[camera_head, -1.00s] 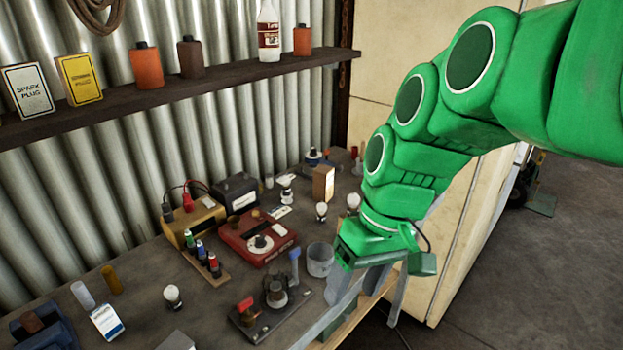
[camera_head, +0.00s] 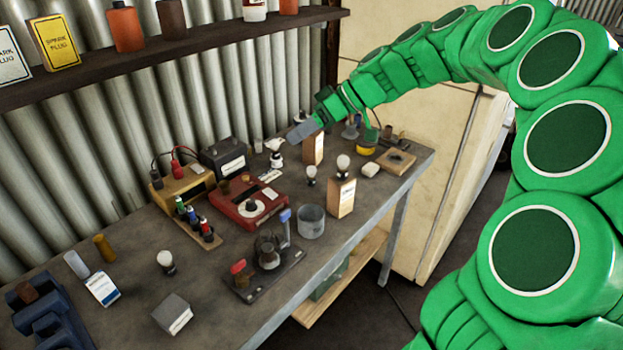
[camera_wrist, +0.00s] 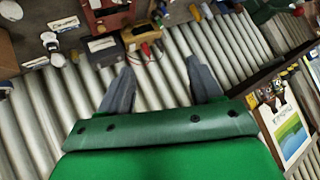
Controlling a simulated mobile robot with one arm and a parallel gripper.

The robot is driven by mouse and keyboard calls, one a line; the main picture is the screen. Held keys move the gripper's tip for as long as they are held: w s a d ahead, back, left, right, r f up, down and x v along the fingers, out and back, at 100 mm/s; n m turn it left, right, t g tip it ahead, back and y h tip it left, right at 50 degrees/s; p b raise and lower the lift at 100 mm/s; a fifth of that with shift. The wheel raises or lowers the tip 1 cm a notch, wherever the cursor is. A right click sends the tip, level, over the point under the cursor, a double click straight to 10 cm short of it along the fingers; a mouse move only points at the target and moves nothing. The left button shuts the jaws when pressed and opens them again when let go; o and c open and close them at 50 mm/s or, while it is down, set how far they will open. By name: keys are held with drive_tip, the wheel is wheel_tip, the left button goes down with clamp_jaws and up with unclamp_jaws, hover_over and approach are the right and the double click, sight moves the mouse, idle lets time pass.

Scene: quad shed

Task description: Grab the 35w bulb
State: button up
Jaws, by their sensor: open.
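Several white bulbs with dark bases stand on the workbench (camera_head: 120,300). One bulb (camera_head: 166,262) is at the front left, one (camera_head: 311,175) is right of the red device, one (camera_head: 343,162) is at a tan box's top, and one (camera_head: 276,150) is near the wall. No wattage is readable, so I cannot tell which is the 35w bulb. My gripper (camera_head: 300,130) is at the bench's back, close to the wall-side bulb. In the wrist view its grey fingers (camera_wrist: 160,70) are spread with nothing between them. A bulb-like white item (camera_wrist: 51,44) shows there at upper left.
A red device (camera_head: 250,207), a yellow meter (camera_head: 184,190), a grey cup (camera_head: 311,221) and a metal stand (camera_head: 268,262) crowd the bench. A shelf (camera_head: 200,48) with bottles and boxes runs along the corrugated wall. The front-left bench has some bare surface.

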drive_tip(key=w+d+f+n+t+y, duration=0.1)
drive_tip(key=w+d+f+t, duration=0.15)
drive_tip(key=w+d, duration=0.4)
drive_tip(key=w+d+f+t+y, duration=0.1)
drive_tip(key=w+d+f, duration=0.25)
drive_tip(key=w, duration=0.65)
approach(311, 168)
drive_tip(key=shift+w+a+f, duration=0.3)
drive_tip(key=shift+a+f, duration=0.2)
drive_tip(key=shift+f, duration=0.1)
drive_tip(key=shift+w+a+f, duration=0.25)
drive_tip(key=shift+a+f, duration=0.2)
drive_tip(key=shift+f, duration=0.1)
drive_tip(key=shift+n, duration=0.3)
drive_tip(key=shift+w+x, duration=0.15)
drive_tip(key=shift+x, duration=1.85)
drive_tip(key=shift+w+x, duration=0.1)
drive_tip(key=shift+x, duration=1.85)
drive_tip(key=shift+d+f, duration=0.15)
drive_tip(key=shift+c, duration=0.4)
drive_tip(key=c, duration=1)
